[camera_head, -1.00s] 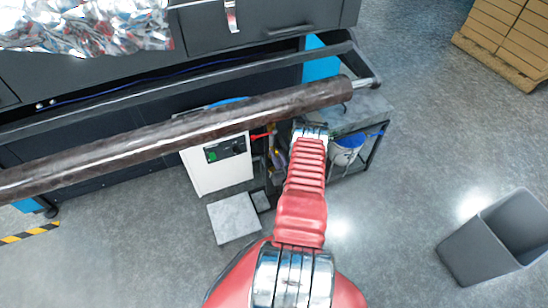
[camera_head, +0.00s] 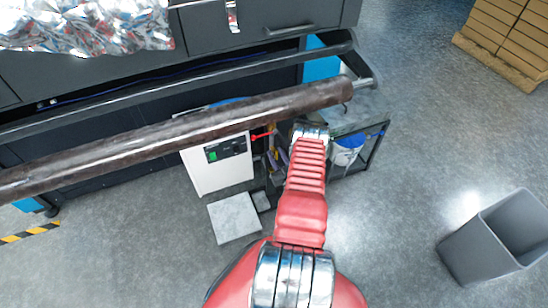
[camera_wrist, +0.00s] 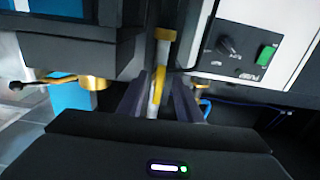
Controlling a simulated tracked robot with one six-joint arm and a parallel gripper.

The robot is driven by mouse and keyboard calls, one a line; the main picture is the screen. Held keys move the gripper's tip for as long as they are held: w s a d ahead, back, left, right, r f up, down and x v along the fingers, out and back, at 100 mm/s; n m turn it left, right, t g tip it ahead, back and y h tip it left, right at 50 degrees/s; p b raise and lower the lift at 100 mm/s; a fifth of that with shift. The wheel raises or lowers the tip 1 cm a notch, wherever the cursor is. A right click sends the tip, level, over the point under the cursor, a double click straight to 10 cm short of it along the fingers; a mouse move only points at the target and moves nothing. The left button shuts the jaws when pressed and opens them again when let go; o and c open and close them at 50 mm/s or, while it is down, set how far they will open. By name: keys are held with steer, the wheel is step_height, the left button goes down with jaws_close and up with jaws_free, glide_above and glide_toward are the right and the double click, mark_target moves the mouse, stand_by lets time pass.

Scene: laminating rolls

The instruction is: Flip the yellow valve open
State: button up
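The handle's lower end is hidden behind the gripper body. In the head view, my gripper (camera_head: 277,162) is partly hidden by my red arm, beside the white control box.
A white control box (camera_wrist: 250,50) with a black knob and green switch is close on the right. A brass fitting (camera_wrist: 90,82) sits at left. A long dark roller (camera_head: 180,130) crosses above the work area. A grey bin (camera_head: 490,240) stands on open floor.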

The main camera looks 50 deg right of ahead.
steer(key=shift+s+a, duration=0.15)
steer(key=shift+s, duration=0.35)
steer(key=v, duration=1.2)
steer(key=shift+s+a, duration=0.25)
steer(key=shift+s, duration=0.05)
steer(key=shift+f, duration=0.15)
